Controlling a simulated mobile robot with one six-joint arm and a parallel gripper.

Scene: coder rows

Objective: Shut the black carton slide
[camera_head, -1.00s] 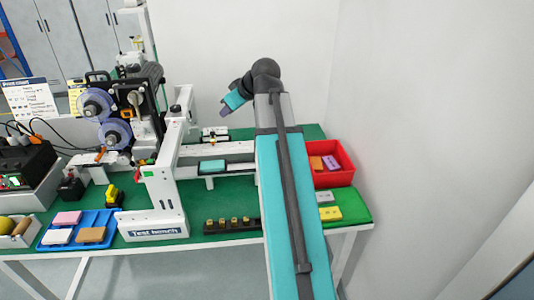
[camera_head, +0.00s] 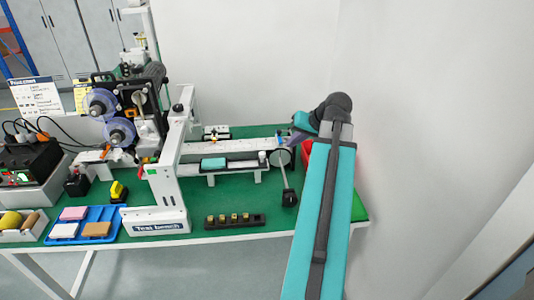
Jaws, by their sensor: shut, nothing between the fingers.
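My gripper (camera_head: 292,139) is small in the view, at the right end of the machine's pale conveyor (camera_head: 225,152), beside a round grey disc (camera_head: 280,157). It is shut, with nothing seen in it. A thin rod runs from the disc down to a black block (camera_head: 289,198) on the green bench top. I cannot tell which part is the black carton slide. A teal block (camera_head: 213,163) sits on a ledge at the conveyor's front side.
The labelling machine (camera_head: 130,110) with purple reels stands at the left of the green bench (camera_head: 265,180). A black rack (camera_head: 235,220) with brass pieces lies near the front edge. A blue tray (camera_head: 103,213) holds coloured blocks. A red bin (camera_head: 306,152) is mostly hidden by my arm.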

